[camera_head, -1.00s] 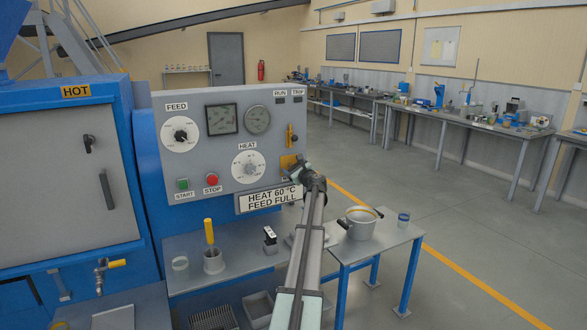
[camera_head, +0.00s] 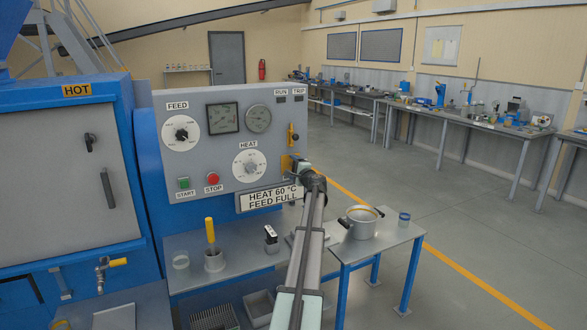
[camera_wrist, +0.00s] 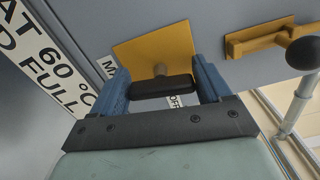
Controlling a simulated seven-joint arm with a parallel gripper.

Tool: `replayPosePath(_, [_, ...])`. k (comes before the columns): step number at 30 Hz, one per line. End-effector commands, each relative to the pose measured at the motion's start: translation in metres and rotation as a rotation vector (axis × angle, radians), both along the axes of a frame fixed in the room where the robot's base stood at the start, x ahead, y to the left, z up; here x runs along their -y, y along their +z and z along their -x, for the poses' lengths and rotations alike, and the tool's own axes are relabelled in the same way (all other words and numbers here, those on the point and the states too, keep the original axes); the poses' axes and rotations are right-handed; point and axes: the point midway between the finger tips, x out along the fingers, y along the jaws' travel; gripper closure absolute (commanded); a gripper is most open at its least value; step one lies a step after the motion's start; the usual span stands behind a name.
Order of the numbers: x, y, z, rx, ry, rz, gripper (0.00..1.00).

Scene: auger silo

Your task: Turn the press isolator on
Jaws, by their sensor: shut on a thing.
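The press isolator is a black bar handle (camera_wrist: 165,88) on a short stem in front of a yellow plate (camera_wrist: 150,50). My gripper (camera_wrist: 160,84) is shut on this handle, with one blue finger at each end of the bar. In the wrist view the bar lies nearly level across the picture, and part of an "OF" label shows just below it. In the head view my gripper (camera_head: 298,166) is at the lower right of the grey control panel (camera_head: 222,115). There it hides the handle and part of the yellow plate (camera_head: 286,163).
The "HEAT 60 °C FEED FULL" sign (camera_head: 270,198) is below the panel. A pot (camera_head: 361,223) stands on the side table below my arm.

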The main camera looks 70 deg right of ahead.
Motion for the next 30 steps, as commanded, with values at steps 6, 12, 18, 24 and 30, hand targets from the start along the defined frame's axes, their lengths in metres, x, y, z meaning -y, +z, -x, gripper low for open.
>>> replayPosePath(6, [0.0003,-0.0009,0.0002,-0.076,-0.001,0.076,0.53])
replayPosePath(12, [0.0004,-0.0010,0.0002,-0.111,-0.001,0.111,0.53])
replayPosePath(18, [0.0004,-0.0011,0.0002,-0.124,-0.001,0.124,0.53])
replayPosePath(24, [0.0004,-0.0011,0.0001,-0.125,-0.001,0.124,0.53])
replayPosePath(30, [0.0002,-0.0011,0.0001,-0.124,-0.001,0.124,0.14])
